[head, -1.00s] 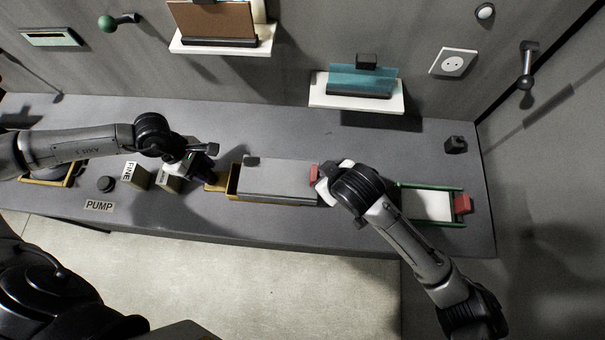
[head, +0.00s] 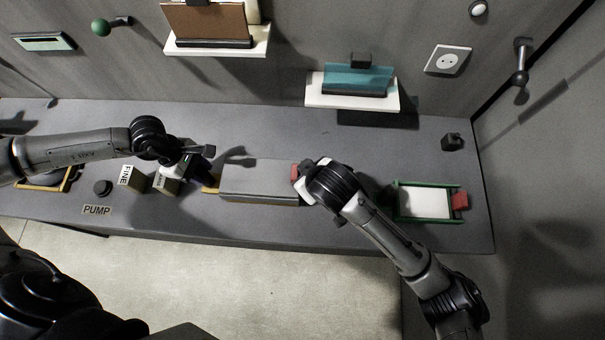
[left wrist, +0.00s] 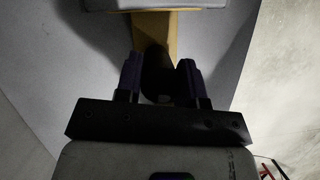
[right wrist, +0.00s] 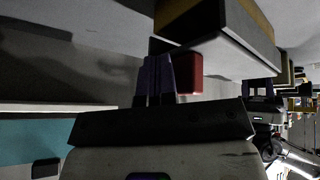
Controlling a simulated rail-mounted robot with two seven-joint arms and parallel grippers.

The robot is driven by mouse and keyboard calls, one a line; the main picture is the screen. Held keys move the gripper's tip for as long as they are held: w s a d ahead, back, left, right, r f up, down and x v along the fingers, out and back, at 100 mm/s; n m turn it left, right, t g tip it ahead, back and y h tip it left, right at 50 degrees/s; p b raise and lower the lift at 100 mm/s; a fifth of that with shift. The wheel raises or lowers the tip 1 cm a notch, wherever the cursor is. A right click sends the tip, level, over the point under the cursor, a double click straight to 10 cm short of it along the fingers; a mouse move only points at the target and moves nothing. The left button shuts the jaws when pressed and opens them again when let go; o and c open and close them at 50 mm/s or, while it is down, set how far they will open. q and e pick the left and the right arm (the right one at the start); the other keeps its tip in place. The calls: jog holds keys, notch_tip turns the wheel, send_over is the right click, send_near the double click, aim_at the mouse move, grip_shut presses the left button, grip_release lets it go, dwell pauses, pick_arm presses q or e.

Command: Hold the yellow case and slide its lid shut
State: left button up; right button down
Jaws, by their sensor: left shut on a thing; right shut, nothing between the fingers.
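The yellow case lies on the bench under its grey lid (head: 262,180), which covers its top in the head view. The yellow handle (head: 211,187) sticks out at the left end and also shows in the left wrist view (left wrist: 152,27). A red block (head: 295,173) sits at the lid's right end. My right gripper (right wrist: 155,78) is shut and empty, beside the red block (right wrist: 188,75); whether they touch is unclear. The right fingertips are hidden in the head view.
A green-framed case (head: 424,216) with a white panel and red block (head: 460,201) stands right of my right arm. Labelled blocks (head: 131,176) stand near my left gripper. A white shelf (head: 350,104) holds a teal piece behind. The bench's front edge runs close by.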

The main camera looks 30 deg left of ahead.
jog(key=shift+d, duration=0.2)
notch_tip(320, 180, up, 7)
jog(key=shift+w+d, duration=0.25)
jog(key=shift+d, duration=0.15)
dwell(0.5)
dwell(0.4)
pick_arm(q)
jog(key=o, duration=1.2)
jog(key=v, duration=1.2)
jog(key=shift+d, duration=0.1)
